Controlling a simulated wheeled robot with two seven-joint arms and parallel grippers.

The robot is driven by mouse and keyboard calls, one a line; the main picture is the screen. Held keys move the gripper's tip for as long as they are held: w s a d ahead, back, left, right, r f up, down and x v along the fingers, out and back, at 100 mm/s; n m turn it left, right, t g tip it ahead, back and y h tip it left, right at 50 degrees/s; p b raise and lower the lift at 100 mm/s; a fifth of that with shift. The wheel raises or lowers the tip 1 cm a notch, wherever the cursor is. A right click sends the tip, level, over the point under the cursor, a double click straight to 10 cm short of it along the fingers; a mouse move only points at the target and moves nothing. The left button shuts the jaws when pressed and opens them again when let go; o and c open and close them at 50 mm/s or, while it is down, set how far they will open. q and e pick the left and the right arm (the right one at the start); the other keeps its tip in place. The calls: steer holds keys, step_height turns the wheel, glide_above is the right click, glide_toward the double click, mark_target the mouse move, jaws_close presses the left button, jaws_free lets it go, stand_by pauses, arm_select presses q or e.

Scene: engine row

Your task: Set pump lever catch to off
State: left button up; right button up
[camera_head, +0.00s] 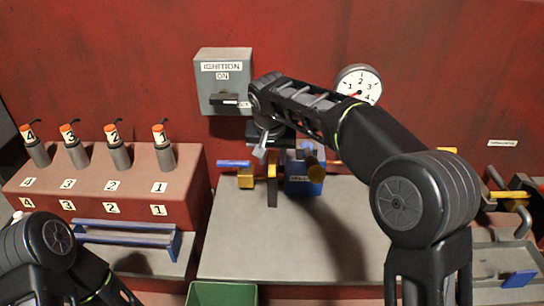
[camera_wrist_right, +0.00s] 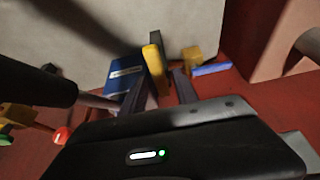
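The blue pump body (camera_head: 303,186) with a white label stands at the back of the grey bench, and it also shows in the right wrist view (camera_wrist_right: 122,72). A yellow catch (camera_wrist_right: 154,62) sits by a dark upright piece beside the blue body; it also shows in the head view (camera_head: 272,170). My right gripper (camera_wrist_right: 160,88) points down at it, its two dark fingers apart, with the yellow catch's near end between them. Contact cannot be told. A thick dark lever handle (camera_wrist_right: 35,78) lies left in the wrist view. My left gripper is out of view.
A grey ignition box (camera_head: 223,80) and a dial gauge (camera_head: 359,83) are on the red wall. A yellow block (camera_head: 245,178) with a blue handle stands left of the catch. Several numbered levers (camera_head: 75,146) stand at left. A green bin (camera_head: 222,293) is in front.

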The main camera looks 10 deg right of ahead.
mark_target(272, 170)
steer(key=shift+o, duration=0.2)
steer(key=shift+r, duration=0.1)
steer(key=v, duration=0.7)
steer(key=shift+s+r+b, duration=0.1)
steer(key=shift+r+b, duration=0.25)
steer(key=shift+b, duration=0.05)
